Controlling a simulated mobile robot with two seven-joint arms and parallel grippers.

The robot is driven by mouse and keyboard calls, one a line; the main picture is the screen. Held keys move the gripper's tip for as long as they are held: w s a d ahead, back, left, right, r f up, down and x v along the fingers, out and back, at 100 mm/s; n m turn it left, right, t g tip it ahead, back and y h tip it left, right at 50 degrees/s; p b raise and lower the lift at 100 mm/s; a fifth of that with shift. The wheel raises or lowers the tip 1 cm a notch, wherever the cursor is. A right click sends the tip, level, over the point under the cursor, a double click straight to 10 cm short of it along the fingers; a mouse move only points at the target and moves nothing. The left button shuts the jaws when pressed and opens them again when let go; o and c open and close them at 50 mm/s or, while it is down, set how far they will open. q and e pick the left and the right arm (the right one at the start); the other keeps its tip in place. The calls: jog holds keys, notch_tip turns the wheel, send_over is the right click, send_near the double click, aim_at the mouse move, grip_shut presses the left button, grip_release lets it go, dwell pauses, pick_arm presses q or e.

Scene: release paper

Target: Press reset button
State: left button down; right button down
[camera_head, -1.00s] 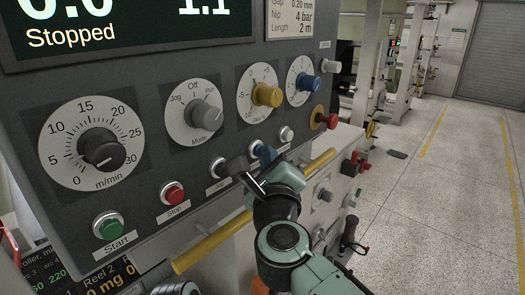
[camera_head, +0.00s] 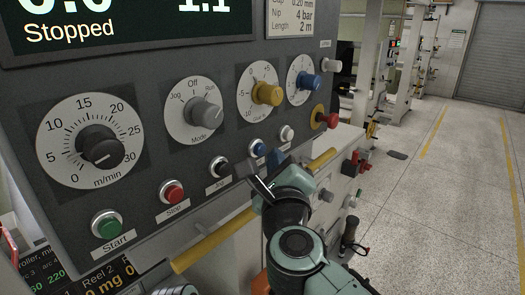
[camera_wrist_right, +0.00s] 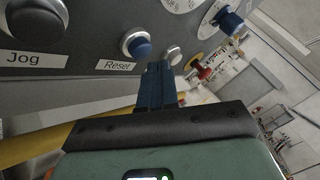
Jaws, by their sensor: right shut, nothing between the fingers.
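The blue reset button (camera_head: 257,148) sits in a silver ring on the panel's lower row, right of the black Jog button (camera_head: 218,166). In the right wrist view the reset button (camera_wrist_right: 138,46) is above its "Reset" label (camera_wrist_right: 118,66). My right gripper (camera_head: 275,157) is shut and empty, its blue fingers just below and right of the button in the head view. In the right wrist view the shut fingertips (camera_wrist_right: 157,66) appear below and slightly right of the button, seemingly apart from it. My left gripper is not in view.
The red Stop button (camera_head: 172,192) and green Start button (camera_head: 106,224) are further left. A white button (camera_head: 286,132) and a red knob on yellow (camera_head: 327,120) are to the right. A yellow rail (camera_head: 215,239) runs below the panel. The screen (camera_head: 120,22) reads "Stopped".

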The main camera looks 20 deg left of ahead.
jog(key=shift+d, duration=0.1)
jog(key=shift+s+d+b, duration=0.15)
jog(key=shift+s+d, duration=0.15)
jog(key=shift+d, duration=0.45)
jog(key=shift+s+d+b, duration=0.2)
jog(key=shift+s+d, duration=0.1)
jog(key=shift+d, duration=0.5)
jog(key=shift+s+d+b, duration=0.15)
jog(key=shift+s+d, duration=0.15)
jog(key=shift+d, duration=0.45)
jog(key=shift+w, duration=0.1)
